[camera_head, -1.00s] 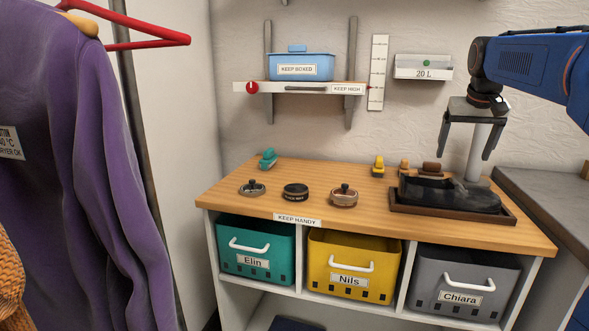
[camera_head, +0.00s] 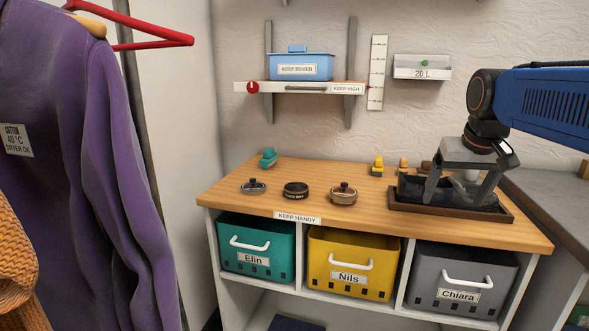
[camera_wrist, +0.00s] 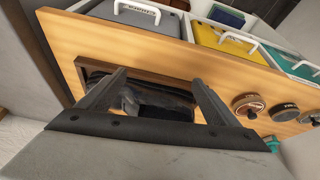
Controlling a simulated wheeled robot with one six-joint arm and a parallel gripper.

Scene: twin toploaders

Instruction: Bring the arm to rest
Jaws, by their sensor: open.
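My blue arm (camera_head: 553,103) reaches in from the right. My gripper (camera_head: 456,200) hangs over the dark-framed tray (camera_head: 447,213) at the right end of the wooden counter.
Three round lidded items stand on the counter (camera_head: 235,190), including a brown one (camera_head: 343,194). Teal (camera_head: 257,262), yellow (camera_head: 350,285) and grey bins (camera_head: 450,296) sit below. A wall shelf (camera_head: 300,88) holds a blue box (camera_head: 300,69). A purple garment (camera_head: 95,190) hangs left.

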